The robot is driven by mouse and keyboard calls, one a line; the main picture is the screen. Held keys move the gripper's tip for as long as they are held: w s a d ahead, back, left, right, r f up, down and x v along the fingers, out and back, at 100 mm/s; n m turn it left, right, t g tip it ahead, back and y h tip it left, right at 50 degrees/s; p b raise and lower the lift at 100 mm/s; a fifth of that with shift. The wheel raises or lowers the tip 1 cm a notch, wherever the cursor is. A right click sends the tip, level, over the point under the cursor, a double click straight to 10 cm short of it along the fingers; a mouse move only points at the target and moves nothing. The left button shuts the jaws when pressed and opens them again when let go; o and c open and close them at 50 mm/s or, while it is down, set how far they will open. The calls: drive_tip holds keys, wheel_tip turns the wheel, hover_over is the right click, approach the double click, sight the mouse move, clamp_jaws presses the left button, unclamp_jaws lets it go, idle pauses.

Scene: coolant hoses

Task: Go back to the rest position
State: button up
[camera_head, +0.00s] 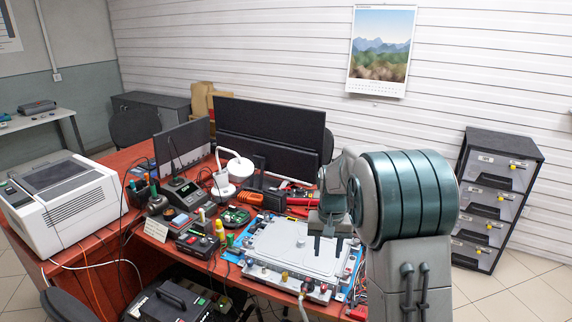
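My gripper (328,246) hangs from my arm above the right part of a flat light-grey unit (285,246) on the red workbench. Its two dark fingers point down with a gap between them, and I see nothing held there. The unit has small fittings along its front edge and blue parts at its sides. A pale hose end (302,304) shows at the unit's front edge. My arm hides the bench's right end.
A white printer-like machine (68,200) stands at the left. Monitors (270,133), a white lamp (233,166) and a control box (198,244) crowd the bench. A drawer cabinet (495,195) stands at the right. The tiled floor (525,285) there is clear.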

drive_tip(key=s+r+n+t, duration=0.1)
drive_tip(key=s+r, duration=0.3)
drive_tip(key=s, duration=0.3)
drive_tip(key=s+r+t, duration=0.1)
drive_tip(key=s+r, duration=0.3)
drive_tip(key=s, duration=0.3)
drive_tip(key=s+n+t, duration=0.1)
drive_tip(key=s, duration=1.2)
drive_tip(key=shift+s+a, duration=0.2)
drive_tip(key=shift+s, duration=0.05)
drive_tip(key=shift+f, duration=0.1)
